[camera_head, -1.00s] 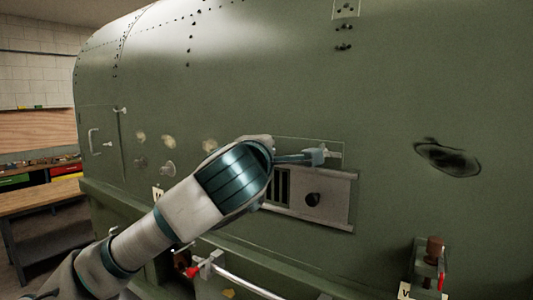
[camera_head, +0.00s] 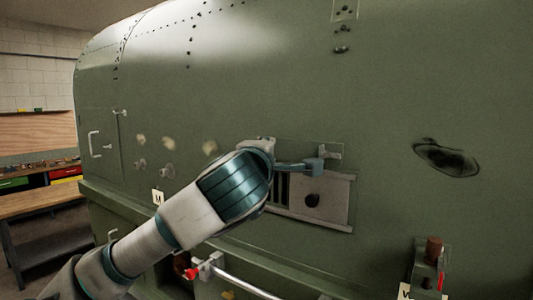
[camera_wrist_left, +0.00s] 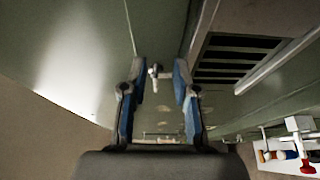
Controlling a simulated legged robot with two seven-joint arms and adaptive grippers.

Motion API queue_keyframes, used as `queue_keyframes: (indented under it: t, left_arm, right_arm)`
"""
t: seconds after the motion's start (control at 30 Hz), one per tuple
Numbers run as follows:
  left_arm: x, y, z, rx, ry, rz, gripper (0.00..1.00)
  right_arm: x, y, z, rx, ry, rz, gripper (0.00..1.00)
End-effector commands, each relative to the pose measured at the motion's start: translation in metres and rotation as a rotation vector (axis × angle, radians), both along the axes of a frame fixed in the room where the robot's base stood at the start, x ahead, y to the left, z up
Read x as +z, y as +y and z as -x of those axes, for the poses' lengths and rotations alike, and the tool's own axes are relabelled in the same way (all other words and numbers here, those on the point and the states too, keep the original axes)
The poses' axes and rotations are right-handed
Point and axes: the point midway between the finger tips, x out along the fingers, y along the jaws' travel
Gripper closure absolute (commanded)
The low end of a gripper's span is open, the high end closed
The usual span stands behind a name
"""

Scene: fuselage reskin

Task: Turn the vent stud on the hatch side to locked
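My left gripper (camera_head: 314,167) is at the vent on the green fuselage side. In the left wrist view my left gripper (camera_wrist_left: 160,72) is open, its two blue fingers apart. A small pale T-shaped stud (camera_wrist_left: 154,72) shows between the fingertips, nearer the left finger; I cannot tell whether they touch. In the head view a pale stud (camera_head: 330,152) sits above the vent panel (camera_head: 335,205), just beyond the visible fingertip. The panel has dark slots and a round dark hole. My arm hides the panel's left part. My right gripper is out of view.
The hatch (camera_head: 100,140) with a pale handle is at the far left. A rail with a red end (camera_head: 192,273) runs below the vent. A bracket with a brown cylinder (camera_head: 434,250) stands at lower right. A dark dent (camera_head: 447,158) marks the skin at right.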

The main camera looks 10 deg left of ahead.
Motion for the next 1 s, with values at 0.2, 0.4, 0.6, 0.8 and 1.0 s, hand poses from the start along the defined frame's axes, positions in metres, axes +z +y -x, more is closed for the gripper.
queue_keyframes:
  t: [0.2, 0.4, 0.6, 0.8, 1.0]
  left_arm:
    - [0.002, 0.000, 0.005, 0.000, -0.004, 0.001, 0.70]
    - [0.002, -0.001, 0.041, -0.002, -0.007, 0.000, 0.70]
    - [0.001, -0.003, 0.085, -0.001, -0.004, -0.001, 0.70]
    - [-0.001, -0.004, 0.112, 0.000, 0.000, 0.000, 0.70]
    - [-0.001, -0.005, 0.119, 0.001, 0.000, 0.001, 0.70]
  right_arm:
    - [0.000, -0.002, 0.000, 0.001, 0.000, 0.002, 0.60]
    - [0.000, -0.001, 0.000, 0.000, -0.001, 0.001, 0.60]
    - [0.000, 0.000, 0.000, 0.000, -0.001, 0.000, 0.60]
    - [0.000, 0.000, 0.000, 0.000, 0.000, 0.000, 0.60]
    - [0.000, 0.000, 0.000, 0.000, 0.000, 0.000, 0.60]
